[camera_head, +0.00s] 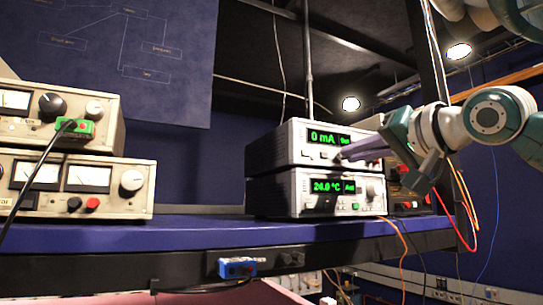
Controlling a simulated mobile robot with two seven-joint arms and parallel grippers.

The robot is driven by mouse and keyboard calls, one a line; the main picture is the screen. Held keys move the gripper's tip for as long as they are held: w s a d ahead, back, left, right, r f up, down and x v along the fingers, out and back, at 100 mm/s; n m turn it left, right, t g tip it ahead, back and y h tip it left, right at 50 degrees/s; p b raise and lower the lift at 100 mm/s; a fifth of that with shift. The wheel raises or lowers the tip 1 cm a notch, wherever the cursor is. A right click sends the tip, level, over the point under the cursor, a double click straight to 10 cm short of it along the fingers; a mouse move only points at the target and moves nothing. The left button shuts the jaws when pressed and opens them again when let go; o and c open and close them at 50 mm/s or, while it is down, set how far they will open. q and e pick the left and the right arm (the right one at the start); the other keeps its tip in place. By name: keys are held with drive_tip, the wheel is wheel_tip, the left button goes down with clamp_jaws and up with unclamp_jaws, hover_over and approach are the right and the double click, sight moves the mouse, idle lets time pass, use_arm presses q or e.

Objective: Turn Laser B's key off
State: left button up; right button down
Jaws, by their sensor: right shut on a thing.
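A grey instrument unit (262,153) with a green display reading 0 mA stands on the shelf, on top of a second unit (285,203) whose display reads 24.0 °C. My right gripper (345,154) comes in from the right, with its long fingers reaching the front panel of the upper unit, just right of and below its display. The fingers are shut on the key at that panel. The key itself is hidden by the fingertips, so its turn angle cannot be seen. No label naming Laser B is readable. My left gripper is not in view.
Two beige power supplies (15,130) with dials and knobs are stacked at the left of the blue shelf (190,234). A dark device (408,203) with red parts sits right of the grey units. Cables hang at the right. The shelf between the stacks is clear.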

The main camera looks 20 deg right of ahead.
drive_tip(key=shift+f+n+p, duration=0.15)
drive_tip(key=shift+n+p, duration=0.7)
drive_tip(key=shift+n, duration=2.95)
drive_tip(key=c, duration=1)
unclamp_jaws()
